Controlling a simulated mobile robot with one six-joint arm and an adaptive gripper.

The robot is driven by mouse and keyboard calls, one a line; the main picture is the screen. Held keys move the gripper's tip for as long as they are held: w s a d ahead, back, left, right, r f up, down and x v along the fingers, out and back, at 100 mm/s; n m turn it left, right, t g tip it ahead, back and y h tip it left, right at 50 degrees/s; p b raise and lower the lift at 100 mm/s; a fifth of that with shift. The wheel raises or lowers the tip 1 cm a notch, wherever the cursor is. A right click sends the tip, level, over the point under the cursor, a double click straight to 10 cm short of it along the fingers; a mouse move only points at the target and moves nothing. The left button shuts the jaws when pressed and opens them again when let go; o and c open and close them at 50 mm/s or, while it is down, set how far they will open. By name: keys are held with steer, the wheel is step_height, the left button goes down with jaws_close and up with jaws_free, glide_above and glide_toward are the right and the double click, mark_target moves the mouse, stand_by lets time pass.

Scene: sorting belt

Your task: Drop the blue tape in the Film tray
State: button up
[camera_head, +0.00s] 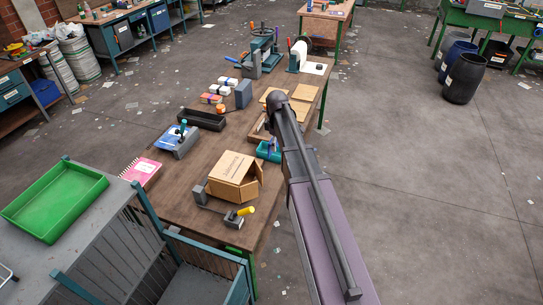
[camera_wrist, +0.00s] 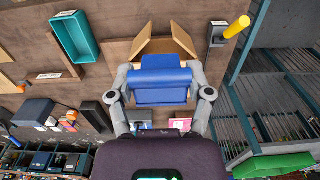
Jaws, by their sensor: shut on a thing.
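In the wrist view my gripper (camera_wrist: 162,92) is shut on a blue object (camera_wrist: 160,68), which looks like the blue tape, held between both fingers above the table. An open cardboard box (camera_wrist: 164,46) lies just beyond it in that view and also shows in the head view (camera_head: 234,174). A teal tray (camera_wrist: 74,42) with a white label is at the upper left of the wrist view, and in the head view it is partly hidden by my arm (camera_head: 266,152). I cannot read its label, so I cannot tell which tray is Film. The head view does not clearly show my gripper.
A black tray (camera_head: 201,119) and a pink notebook (camera_head: 141,172) lie on the wooden table. A yellow-handled tool (camera_head: 245,211) lies near the front edge. A green tray (camera_head: 56,202) rests on a grey surface at the left. Open floor lies to the right.

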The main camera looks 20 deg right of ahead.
stand_by(0.3)
step_height(320, 180, down, 13)
steer(key=b, duration=1.3)
steer(key=shift+f, duration=0.2)
steer(key=shift+s, duration=0.1)
